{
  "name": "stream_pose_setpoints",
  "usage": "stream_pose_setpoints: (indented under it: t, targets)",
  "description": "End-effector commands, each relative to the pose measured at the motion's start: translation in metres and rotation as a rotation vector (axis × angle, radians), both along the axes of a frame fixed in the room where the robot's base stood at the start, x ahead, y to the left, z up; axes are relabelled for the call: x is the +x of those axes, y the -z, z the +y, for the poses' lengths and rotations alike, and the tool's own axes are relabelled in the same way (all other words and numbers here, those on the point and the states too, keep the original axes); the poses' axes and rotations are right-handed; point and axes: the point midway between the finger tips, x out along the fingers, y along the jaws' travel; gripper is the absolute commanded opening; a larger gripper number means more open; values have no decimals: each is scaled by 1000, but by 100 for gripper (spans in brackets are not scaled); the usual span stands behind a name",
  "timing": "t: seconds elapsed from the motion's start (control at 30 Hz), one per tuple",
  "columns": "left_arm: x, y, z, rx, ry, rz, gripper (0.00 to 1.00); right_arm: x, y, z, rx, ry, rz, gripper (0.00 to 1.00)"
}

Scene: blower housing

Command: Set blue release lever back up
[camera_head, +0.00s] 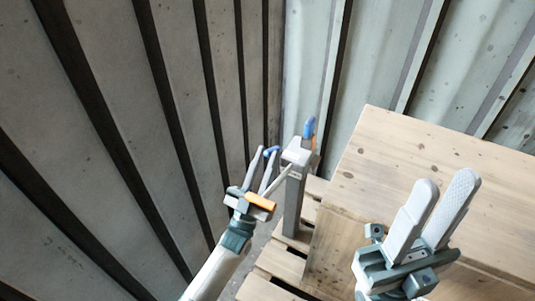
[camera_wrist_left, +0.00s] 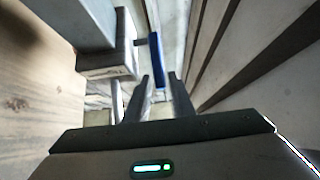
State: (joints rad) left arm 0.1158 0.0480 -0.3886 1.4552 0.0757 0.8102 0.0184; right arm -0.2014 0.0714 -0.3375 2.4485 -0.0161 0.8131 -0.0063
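A grey post (camera_head: 294,196) with a block-like head stands on a pallet in the head view. A small blue lever (camera_head: 271,150) shows left of this head, by my left fingertips. In the left wrist view the blue lever (camera_wrist_left: 156,58) is a long bar beside the grey head (camera_wrist_left: 107,60). My left gripper (camera_head: 264,155) is open; in its wrist view the two fingers (camera_wrist_left: 163,88) are apart with the lever's lower end between or just beyond them. I cannot tell whether they touch it. My right gripper (camera_head: 444,180) is open and empty, over the wooden box.
Another blue piece (camera_head: 309,128) with orange below it rises behind the post's head. A large wooden box (camera_head: 385,150) stands right of the post. A slatted pallet (camera_head: 275,262) lies under it. Corrugated metal walls (camera_head: 130,130) close in on the left and behind.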

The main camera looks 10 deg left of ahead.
Motion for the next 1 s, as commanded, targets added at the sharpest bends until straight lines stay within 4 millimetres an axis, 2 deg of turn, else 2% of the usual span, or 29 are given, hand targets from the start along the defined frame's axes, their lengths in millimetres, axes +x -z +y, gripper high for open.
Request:
stream_pose_setpoints:
  t: [0.2, 0.53, 0.57, 0.63, 1.0]
  targets:
    - [11, -12, -4, 0, 0, -1, 22, 0, -2, 0, 0, -3, -12, 31]
    - [12, -13, -5, 1, -1, 0, 22, -1, -4, 0, -4, -3, -20, 31]
    - [12, -13, -5, 1, -1, 0, 17, -1, -4, 0, -4, -3, -20, 31]
    - [12, -13, -5, 1, -1, 0, 0, -1, -3, 0, -5, -4, -19, 31]
    - [13, -17, -5, 8, -1, 16, 0, 1, -8, 1, -8, -1, 7, 31]
